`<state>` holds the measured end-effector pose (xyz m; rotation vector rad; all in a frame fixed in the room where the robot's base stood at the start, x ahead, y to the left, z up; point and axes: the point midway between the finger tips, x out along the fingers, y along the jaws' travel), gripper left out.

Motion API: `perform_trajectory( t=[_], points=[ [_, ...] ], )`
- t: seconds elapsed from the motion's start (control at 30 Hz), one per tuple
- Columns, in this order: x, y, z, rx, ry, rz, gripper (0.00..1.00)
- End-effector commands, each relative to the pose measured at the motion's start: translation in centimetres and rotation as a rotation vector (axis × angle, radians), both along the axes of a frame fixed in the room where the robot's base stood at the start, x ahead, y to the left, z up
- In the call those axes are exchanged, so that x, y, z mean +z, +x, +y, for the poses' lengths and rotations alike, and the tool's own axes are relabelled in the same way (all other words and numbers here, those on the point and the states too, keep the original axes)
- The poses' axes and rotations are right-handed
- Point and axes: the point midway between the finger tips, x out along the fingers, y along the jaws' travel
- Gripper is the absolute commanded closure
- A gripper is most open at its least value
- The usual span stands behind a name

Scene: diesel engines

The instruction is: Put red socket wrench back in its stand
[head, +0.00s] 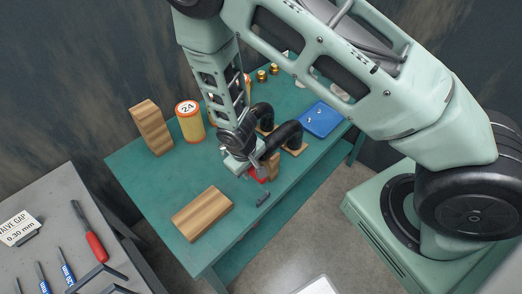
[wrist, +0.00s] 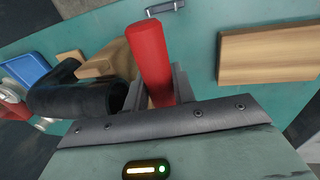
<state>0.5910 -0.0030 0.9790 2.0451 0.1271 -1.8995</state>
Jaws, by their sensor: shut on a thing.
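My gripper (head: 252,167) is low over the green table, beside the black curved hoses. In the wrist view its jaws (wrist: 160,90) are shut on a red cylindrical handle (wrist: 150,55), which I take for the red socket wrench. Only a small red part (head: 258,175) shows below the jaws in the head view; its lower end is hidden. A small wooden piece (head: 273,165) stands close beside it and also shows in the wrist view (wrist: 108,60). I cannot tell whether this piece is the stand, or whether the wrench touches it.
Black hoses (head: 283,137) and a blue tray (head: 320,119) are behind. A grey bench (head: 60,210) holds a red-handled tool (head: 96,246) and blue-handled tools.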

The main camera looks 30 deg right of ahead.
Motion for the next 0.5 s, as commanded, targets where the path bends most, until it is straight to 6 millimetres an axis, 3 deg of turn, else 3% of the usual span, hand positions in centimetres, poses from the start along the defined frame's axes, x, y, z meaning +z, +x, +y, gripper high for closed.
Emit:
perform_trajectory(
  t=[0.5],
  points=[
    [-2.7,-0.1,0.2,0.008,0.000,0.000,1.00]
  ],
)
